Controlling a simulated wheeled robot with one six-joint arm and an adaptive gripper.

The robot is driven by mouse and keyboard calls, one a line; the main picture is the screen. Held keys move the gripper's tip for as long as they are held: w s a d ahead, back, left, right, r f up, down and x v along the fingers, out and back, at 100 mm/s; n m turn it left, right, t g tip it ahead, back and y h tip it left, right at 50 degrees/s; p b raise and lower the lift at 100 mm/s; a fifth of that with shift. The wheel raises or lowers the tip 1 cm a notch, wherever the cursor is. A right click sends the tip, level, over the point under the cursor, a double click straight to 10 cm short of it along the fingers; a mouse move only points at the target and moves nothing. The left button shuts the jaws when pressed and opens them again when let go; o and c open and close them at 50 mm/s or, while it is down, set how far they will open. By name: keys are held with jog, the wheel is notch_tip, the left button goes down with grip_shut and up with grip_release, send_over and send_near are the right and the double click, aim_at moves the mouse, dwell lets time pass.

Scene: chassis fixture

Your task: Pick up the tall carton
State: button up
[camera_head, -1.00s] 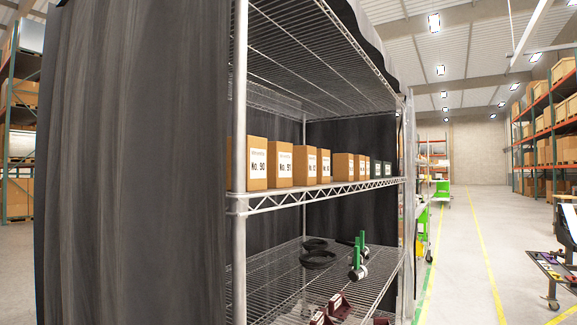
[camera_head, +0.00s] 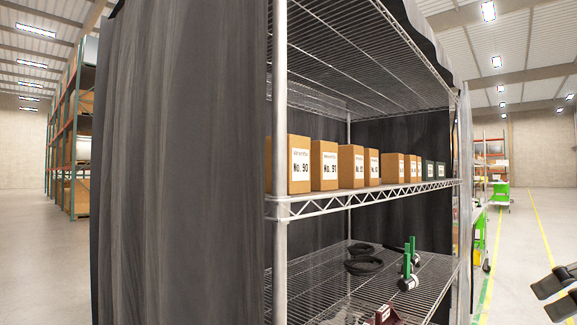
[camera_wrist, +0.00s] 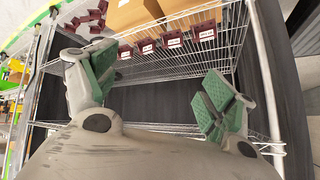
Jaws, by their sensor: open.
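Several brown cartons with white number labels stand in a row on the middle wire shelf in the head view. The near carton marked No. 90 (camera_head: 299,172) and the one beside it, No. 91 (camera_head: 324,172), look tallest; I cannot tell which one is the tall carton. In the wrist view my gripper (camera_wrist: 160,92) is open, its two green-padded fingers wide apart with nothing between them. Parts of brown cartons (camera_wrist: 130,14) show beyond the fingers at the top of the wrist view, cut off by the frame.
The wire rack (camera_head: 281,245) has an upper shelf above the cartons and a lower shelf holding black coils (camera_head: 364,265) and green-handled tools (camera_head: 408,270). A dark curtain (camera_head: 180,170) covers its left side. Dark red labelled blocks (camera_wrist: 174,38) show in the wrist view. Open floor lies left and right.

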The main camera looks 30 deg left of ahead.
jog(key=w+a+r+n+y, duration=0.1)
jog(key=a+r+n+y, duration=0.2)
jog(key=a+r, duration=0.55)
jog(key=w+a+r+n+y, duration=0.2)
jog(key=a+r+y, duration=0.15)
jog(key=a, duration=0.95)
jog(key=n+g+y, duration=0.2)
jog(key=n+y, duration=0.2)
send_near(301, 142)
jog(key=x, duration=0.5)
jog(key=shift+a+f, duration=0.15)
jog(key=shift+a, duration=0.05)
jog(key=shift+y, duration=0.25)
jog(key=x, duration=0.8)
jog(key=c, duration=1.3)
jog(key=shift+c, duration=0.3)
